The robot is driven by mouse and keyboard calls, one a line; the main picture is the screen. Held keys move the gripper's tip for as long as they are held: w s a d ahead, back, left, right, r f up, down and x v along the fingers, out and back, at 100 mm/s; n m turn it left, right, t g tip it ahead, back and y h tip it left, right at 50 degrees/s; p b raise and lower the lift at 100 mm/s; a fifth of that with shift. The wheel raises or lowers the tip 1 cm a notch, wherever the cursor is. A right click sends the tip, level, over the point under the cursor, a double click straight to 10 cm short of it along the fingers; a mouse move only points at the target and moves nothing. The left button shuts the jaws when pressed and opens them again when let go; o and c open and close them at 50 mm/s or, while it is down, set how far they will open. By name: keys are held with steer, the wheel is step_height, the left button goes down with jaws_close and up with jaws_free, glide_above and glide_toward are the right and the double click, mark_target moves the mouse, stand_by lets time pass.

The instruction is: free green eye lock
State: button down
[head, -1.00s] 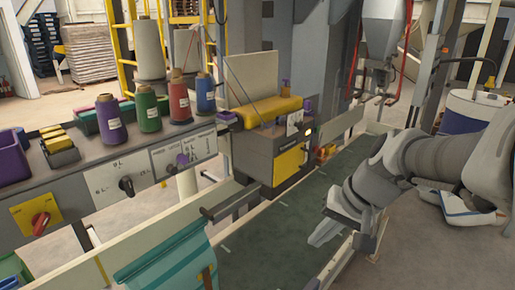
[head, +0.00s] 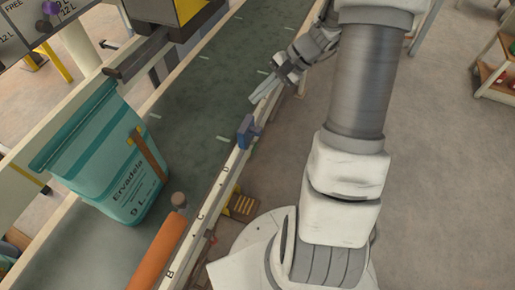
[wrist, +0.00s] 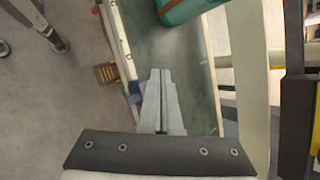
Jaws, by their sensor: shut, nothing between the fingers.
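My gripper (head: 258,98) is shut and empty, above the belt near its right rail. In the wrist view the closed fingers (wrist: 162,78) point along the belt toward the teal sack (wrist: 185,8). A blue block (head: 246,131) sits on the right rail, a little below the fingertips in the head view.
The teal sack (head: 115,165) stands upright on the belt (head: 215,75). An orange bar (head: 155,255) lies along the rail (head: 222,180), which carries letters. A brown and yellow piece (head: 242,207) is outside the rail. A panel knob (head: 48,8) is at upper left.

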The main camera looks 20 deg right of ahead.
steer(key=d+f+m+t+b, duration=0.2)
steer(key=f+m, duration=0.3)
steer(key=f, duration=0.7)
steer(key=s+d+f+m+t+y+b, duration=0.1)
steer(key=d+f+m+t+b, duration=0.2)
steer(key=f, duration=0.9)
steer(key=s+d+f+m+t+y+b, duration=0.1)
steer(key=d+f+m+t+b, duration=0.1)
steer(key=f+m, duration=0.5)
step_height(320, 180, down, 6)
steer(key=shift+s+d+f+t+b, duration=0.1)
steer(key=shift+s+d+t+b, duration=0.15)
steer(key=shift+d+b, duration=0.7)
steer(key=shift+d, duration=0.1)
steer(key=shift+w, duration=0.15)
steer(key=b+x, duration=0.2)
steer(key=x, duration=0.7)
steer(key=shift+w+a+r, duration=0.15)
steer(key=shift+r, duration=0.8)
steer(key=shift+w+a+r, duration=0.1)
steer(key=shift+a+r, duration=0.05)
steer(key=shift+r, duration=0.75)
